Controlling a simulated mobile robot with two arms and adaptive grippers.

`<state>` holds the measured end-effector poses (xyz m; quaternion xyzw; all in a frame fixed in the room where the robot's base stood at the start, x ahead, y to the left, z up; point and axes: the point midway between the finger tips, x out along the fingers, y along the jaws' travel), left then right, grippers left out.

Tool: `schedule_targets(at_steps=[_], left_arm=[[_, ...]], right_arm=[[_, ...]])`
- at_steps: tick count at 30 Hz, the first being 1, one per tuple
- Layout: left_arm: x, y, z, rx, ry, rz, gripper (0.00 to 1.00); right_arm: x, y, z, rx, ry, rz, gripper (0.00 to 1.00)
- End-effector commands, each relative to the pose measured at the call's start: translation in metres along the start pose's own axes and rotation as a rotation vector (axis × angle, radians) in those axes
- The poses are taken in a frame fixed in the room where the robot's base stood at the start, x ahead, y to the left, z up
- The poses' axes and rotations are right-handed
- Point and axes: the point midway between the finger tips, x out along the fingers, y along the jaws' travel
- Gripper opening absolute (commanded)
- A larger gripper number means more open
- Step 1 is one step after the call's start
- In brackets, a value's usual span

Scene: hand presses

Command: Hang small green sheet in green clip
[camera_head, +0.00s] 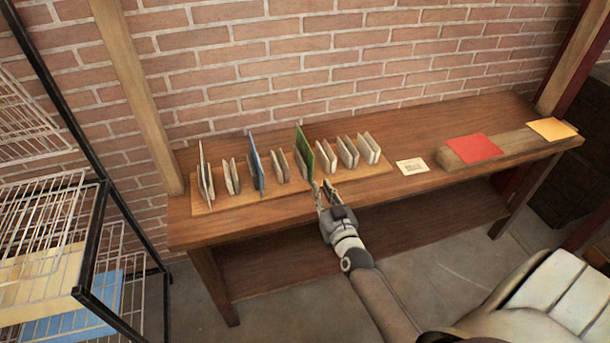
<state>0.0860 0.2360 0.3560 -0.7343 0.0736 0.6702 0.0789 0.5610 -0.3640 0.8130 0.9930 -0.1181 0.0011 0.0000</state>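A green sheet (304,145) stands upright in a row of upright pieces on a long wooden board (230,217) on the table. My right gripper (320,182) is at the front edge of that board, just in front of the green sheet's lower front corner. Its two fingers look spread a little apart, with nothing clearly seen between them. Whether a finger touches the sheet cannot be told. I cannot make out a green clip; the sheet's foot is partly hidden by neighbouring pieces and the gripper. My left gripper is not in view.
A blue sheet (256,165) and a white sheet (202,170) stand in the same row among several pale paired plates. A white card (412,166), a red sheet (473,149) and a yellow sheet (552,129) lie to the right. A wire rack (40,225) stands left.

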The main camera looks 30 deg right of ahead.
Motion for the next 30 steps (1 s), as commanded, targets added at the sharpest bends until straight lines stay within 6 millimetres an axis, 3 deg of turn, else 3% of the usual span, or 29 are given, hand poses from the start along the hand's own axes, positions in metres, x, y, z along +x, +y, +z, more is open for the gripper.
schedule_targets(at_steps=[9, 15, 21, 30], left_arm=[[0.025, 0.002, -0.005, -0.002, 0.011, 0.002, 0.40], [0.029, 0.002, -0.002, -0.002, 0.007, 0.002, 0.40], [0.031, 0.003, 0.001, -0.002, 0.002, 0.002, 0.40], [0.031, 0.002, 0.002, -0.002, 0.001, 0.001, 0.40]], right_arm=[[0.048, 0.000, 0.003, 0.002, 0.002, 0.000, 0.17], [0.072, -0.001, 0.001, 0.000, 0.000, -0.001, 0.17], [0.083, -0.001, 0.001, 0.000, -0.001, -0.001, 0.17], [0.084, -0.001, 0.001, 0.000, -0.002, -0.001, 0.17]])
